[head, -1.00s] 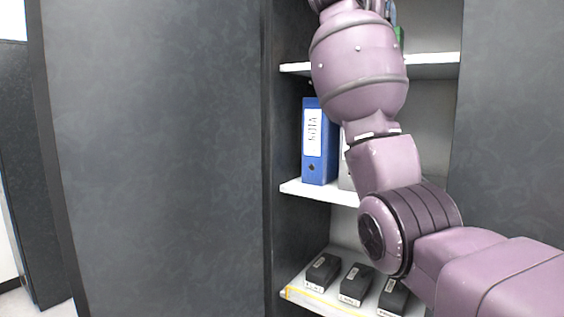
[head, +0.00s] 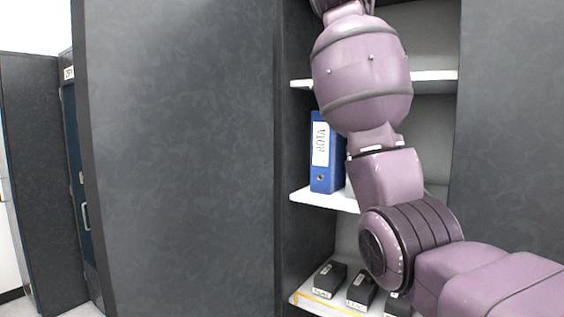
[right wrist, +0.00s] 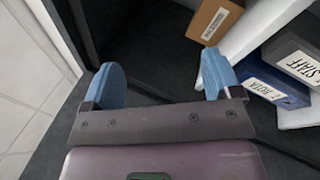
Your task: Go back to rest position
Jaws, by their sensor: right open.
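My right arm crosses the right half of the head view, raised in front of an open shelf cabinet; its gripper is outside that view. In the right wrist view my right gripper (right wrist: 160,85) is open, with two blue fingertips spread wide and nothing between them. Beyond the fingers is a dark panel, with pale floor tiles at the left. My left gripper does not show in either view.
The cabinet has white shelves (head: 318,198). A blue binder (head: 324,160) stands on the middle shelf, and several black boxes (head: 330,278) are on the lower one. A brown box (right wrist: 214,22) and a dark binder labelled STAFF (right wrist: 292,58) lie close right of the gripper. A large dark panel (head: 180,150) fills the left.

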